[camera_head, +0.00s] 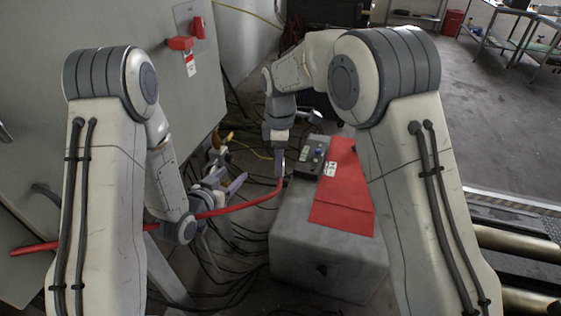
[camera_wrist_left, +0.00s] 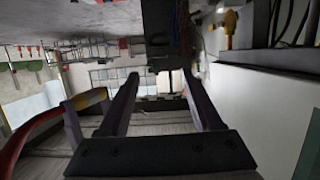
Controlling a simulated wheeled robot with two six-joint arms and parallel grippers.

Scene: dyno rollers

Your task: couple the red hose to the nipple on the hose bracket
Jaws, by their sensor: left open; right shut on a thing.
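The red hose (camera_head: 240,207) runs from the far left, behind my left arm, and curves up on the right. My right gripper (camera_head: 280,171) points down and is shut on the hose near its upper right end. My left gripper (camera_head: 227,180) is open, left of the right gripper and just above the hose. In the left wrist view the left fingers (camera_wrist_left: 161,85) have nothing between them, and the red hose (camera_wrist_left: 32,128) is at the left. A yellow-topped fitting (camera_head: 221,140) is by the cabinet edge; it may be on the hose bracket. I cannot make out the nipple.
A grey block (camera_head: 312,255) carries a red cloth (camera_head: 345,195) and a control box (camera_head: 311,157). A grey cabinet (camera_head: 125,25) with a red switch (camera_head: 181,43) stands at the left. Black cables (camera_head: 225,240) lie on the floor. Metal rollers (camera_head: 520,243) are at the right.

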